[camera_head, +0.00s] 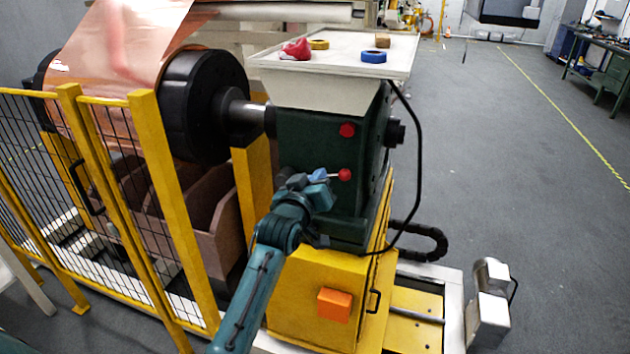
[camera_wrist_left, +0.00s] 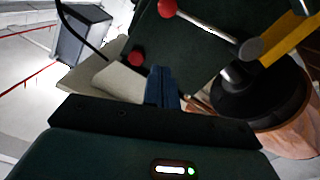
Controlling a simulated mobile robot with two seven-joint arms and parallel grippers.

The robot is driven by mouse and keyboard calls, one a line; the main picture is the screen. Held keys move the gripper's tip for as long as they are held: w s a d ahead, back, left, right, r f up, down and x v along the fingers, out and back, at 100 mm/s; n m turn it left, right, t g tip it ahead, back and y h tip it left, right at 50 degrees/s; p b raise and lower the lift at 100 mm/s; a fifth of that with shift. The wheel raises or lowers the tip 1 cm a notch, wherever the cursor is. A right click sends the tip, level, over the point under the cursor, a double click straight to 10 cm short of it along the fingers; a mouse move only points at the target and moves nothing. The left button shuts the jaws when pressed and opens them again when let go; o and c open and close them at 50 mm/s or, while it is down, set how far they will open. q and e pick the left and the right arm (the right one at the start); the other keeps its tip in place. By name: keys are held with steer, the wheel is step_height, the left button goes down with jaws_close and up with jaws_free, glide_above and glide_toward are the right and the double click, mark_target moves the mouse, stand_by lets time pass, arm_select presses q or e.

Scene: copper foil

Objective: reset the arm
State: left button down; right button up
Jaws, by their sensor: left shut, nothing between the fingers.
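My left arm reaches up from the bottom of the head view. Its gripper (camera_head: 318,176) is beside the dark green machine housing (camera_head: 320,125), close to a lever with a red ball knob (camera_head: 345,174). In the left wrist view the blue fingers (camera_wrist_left: 162,88) are together with nothing between them. The lever's red knob (camera_wrist_left: 167,8) and metal rod show above them, apart from the fingertips. A second red knob (camera_head: 347,130) sits higher on the housing; one also shows in the wrist view (camera_wrist_left: 137,59). My right gripper does not show.
A copper foil roll (camera_head: 125,50) on a black hub (camera_head: 205,105) stands at the left behind a yellow mesh fence (camera_head: 150,200). A white tray (camera_head: 335,66) with tape rolls and a red item tops the machine. A black cable hangs at its right. Open floor lies right.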

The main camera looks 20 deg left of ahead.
arm_select(q)
steer(key=shift+s, duration=0.65)
steer(key=s+f+m+g, duration=0.3)
steer(key=s+f, duration=1)
steer(key=f, duration=0.2)
steer(key=s+d+f+m+g+h, duration=0.1)
steer(key=s+f, duration=0.3)
steer(key=s, duration=0.6)
steer(key=s+d+f+m+g+h, duration=0.1)
steer(key=s+d+f+m+g, duration=0.1)
steer(key=s+f, duration=0.3)
steer(key=s+m+g, duration=0.1)
steer(key=s, duration=0.3)
steer(key=shift+s+d+f, duration=0.3)
steer(key=shift+s+d, duration=0.05)
steer(key=shift+s, duration=0.05)
